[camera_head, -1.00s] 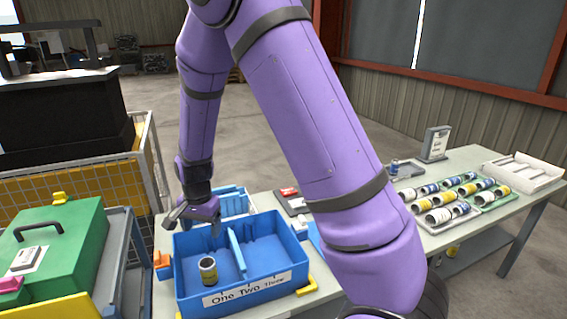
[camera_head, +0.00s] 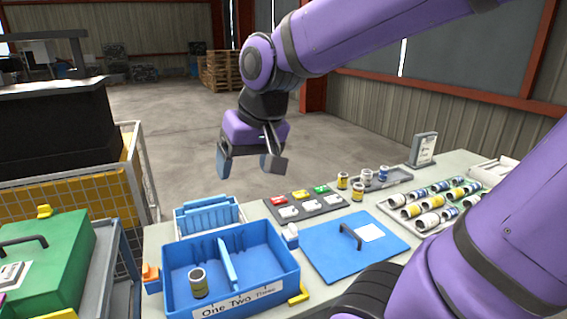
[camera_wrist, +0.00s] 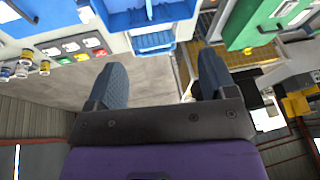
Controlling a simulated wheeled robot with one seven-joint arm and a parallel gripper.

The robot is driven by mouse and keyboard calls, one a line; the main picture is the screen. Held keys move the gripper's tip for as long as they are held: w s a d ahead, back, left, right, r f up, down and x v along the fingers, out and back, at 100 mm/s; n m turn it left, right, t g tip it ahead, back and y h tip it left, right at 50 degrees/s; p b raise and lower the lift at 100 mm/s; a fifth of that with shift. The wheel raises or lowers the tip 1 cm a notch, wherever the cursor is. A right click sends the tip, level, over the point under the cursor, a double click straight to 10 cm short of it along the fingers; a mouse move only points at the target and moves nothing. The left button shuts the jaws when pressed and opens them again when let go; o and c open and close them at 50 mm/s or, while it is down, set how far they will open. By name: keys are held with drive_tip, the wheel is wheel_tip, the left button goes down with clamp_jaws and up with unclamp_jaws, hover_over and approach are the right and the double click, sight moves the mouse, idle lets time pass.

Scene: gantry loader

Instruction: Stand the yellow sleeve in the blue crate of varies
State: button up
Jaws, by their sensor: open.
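The blue crate (camera_head: 273,289) stands at the front of the table in the head view, its front label reading "One Two Three". A blue divider splits it. The right compartment looks empty. My gripper (camera_head: 250,166) hangs in the air behind and above the crate, apart from it. Its jaws are open with nothing between them; the wrist view also shows the two spread fingers (camera_wrist: 163,78). Part of the crate (camera_wrist: 150,14) shows at the top there.
A blue lid (camera_head: 335,262) with a handle lies right of the crate. Behind it are a grey panel of coloured blocks (camera_head: 305,207) and several small sleeves (camera_head: 357,191). A rack of sleeves (camera_head: 433,221) lies farther right. A green case (camera_head: 60,248) stands left.

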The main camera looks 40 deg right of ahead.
drive_tip(key=s+d+r+n+t, duration=0.1)
drive_tip(key=s+r+n, duration=0.1)
drive_tip(key=s, duration=0.6)
drive_tip(key=shift+d+h, duration=0.15)
drive_tip(key=shift+h, duration=0.25)
drive_tip(key=shift+r, duration=0.1)
